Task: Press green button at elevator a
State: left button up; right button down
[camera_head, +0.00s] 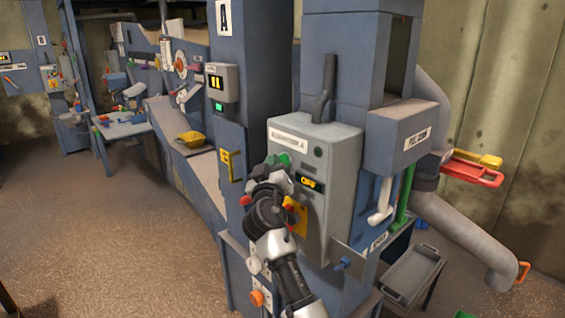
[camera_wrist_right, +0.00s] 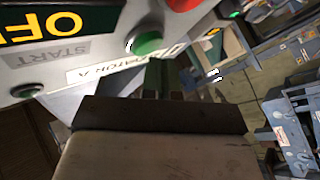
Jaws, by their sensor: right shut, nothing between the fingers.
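The grey control box of elevator A (camera_head: 340,150) carries a white label, an OFF display (camera_head: 309,183) and a green button (camera_head: 285,159) at its upper left. In the right wrist view the green button (camera_wrist_right: 146,43) sits near the START label (camera_wrist_right: 46,53), with the OFF display (camera_wrist_right: 40,25) beside it. My right gripper (camera_head: 276,168) is shut and empty, close in front of the box just below the green button. Its dark fingertips (camera_wrist_right: 160,114) show in the wrist view. I cannot tell whether they touch the box. My left gripper is out of view.
A red button (camera_wrist_right: 184,4) is close to the green one. A dark lever (camera_head: 325,92) stands up from the box top. A smaller grey box (camera_head: 221,82) is on the blue column to the left. A grey cart (camera_head: 411,272) stands at lower right. Open floor lies left.

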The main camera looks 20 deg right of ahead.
jog(key=shift+w+d, duration=0.2)
jog(key=shift+d, duration=0.3)
dwell(0.6)
dwell(0.3)
jog(key=shift+s+a+b, duration=0.35)
jog(key=shift+a+b, duration=0.35)
jog(key=shift+a, duration=0.1)
jog(key=a, duration=0.1)
jog(key=s+a+b, duration=0.1)
jog(key=a, duration=0.1)
jog(key=a+b, duration=0.1)
jog(key=shift+s+a, duration=0.35)
jog(key=shift+a, duration=0.05)
dwell(0.4)
